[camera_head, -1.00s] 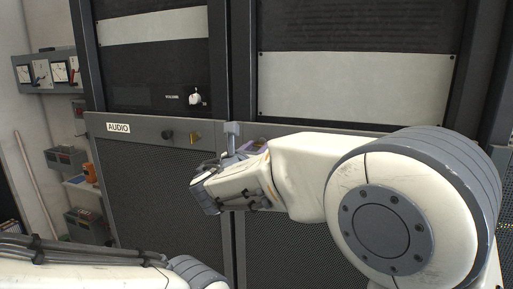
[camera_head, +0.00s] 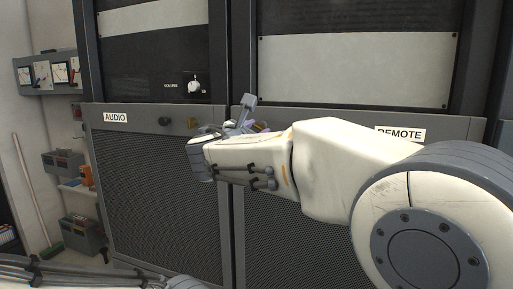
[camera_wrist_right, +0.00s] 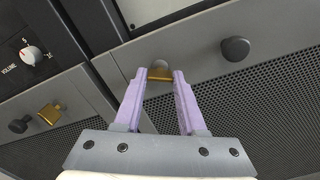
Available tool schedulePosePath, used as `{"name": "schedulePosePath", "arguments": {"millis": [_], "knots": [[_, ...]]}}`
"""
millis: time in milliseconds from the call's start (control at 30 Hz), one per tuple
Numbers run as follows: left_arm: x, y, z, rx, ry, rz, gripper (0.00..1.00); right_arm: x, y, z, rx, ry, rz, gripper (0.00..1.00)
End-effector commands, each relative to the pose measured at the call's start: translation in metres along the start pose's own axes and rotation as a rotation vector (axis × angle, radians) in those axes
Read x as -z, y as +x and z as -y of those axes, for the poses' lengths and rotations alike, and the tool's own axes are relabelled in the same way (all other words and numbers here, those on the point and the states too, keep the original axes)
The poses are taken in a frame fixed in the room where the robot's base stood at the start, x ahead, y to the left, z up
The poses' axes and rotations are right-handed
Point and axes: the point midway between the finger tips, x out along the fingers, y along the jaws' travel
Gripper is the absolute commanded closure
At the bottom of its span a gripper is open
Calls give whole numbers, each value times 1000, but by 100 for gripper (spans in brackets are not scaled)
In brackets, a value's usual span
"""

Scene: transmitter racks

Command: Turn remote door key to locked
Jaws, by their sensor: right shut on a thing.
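The remote door (camera_head: 320,118) is the grey right-hand door with the REMOTE label (camera_head: 400,134). Its brass key (camera_wrist_right: 160,73) shows in the right wrist view, in front of a round lock. In the head view my right gripper (camera_head: 246,116) is at the door's upper left, and my own wrist hides the key there. I cannot tell the key's lock position. My left gripper is out of view.
The audio door (camera_head: 140,117) on the left has a black knob (camera_head: 165,122) and its own brass key (camera_head: 193,123). A black knob (camera_wrist_right: 235,49) is beside the remote key. A volume knob (camera_head: 195,86) is above. A broom (camera_head: 34,200) leans at far left.

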Motion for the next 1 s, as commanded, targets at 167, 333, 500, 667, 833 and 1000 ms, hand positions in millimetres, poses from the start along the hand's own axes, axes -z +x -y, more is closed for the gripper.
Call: {"name": "schedulePosePath", "arguments": {"millis": [167,333,500,667,833,1000], "knots": [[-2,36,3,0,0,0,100,6,0,3,-1,173,1,100],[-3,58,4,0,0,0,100,6,0,3,-1,335,1,100],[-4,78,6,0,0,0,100,6,0,3,0,496,0,100],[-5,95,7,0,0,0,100,5,0,2,0,647,0,100],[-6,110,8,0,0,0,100,4,0,2,0,798,0,100],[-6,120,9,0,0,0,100,4,0,1,1,926,0,100]]}}
